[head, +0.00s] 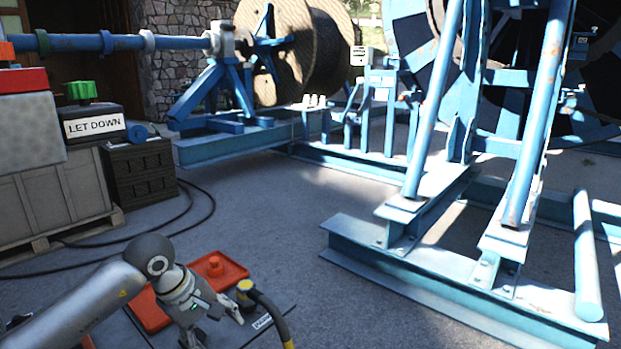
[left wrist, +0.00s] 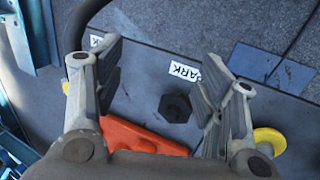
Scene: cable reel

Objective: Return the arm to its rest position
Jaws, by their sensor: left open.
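My left arm (head: 85,300) reaches in from the lower left in the head view. Its left gripper (head: 214,324) hangs low over a dark board with a label. In the left wrist view the two fingers of my left gripper (left wrist: 160,72) stand wide apart with nothing between them. A black hexagonal knob (left wrist: 175,107) on the board shows in the gap behind them, apart from the fingers. My right gripper is in neither view.
An orange-red plate (head: 218,272) and a yellow-collared plug (head: 244,287) with a dark cable are close to the gripper. A "LET DOWN" box (head: 93,124) stands on crates at left. A blue steel frame (head: 420,268) fills the right. Paving between is clear.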

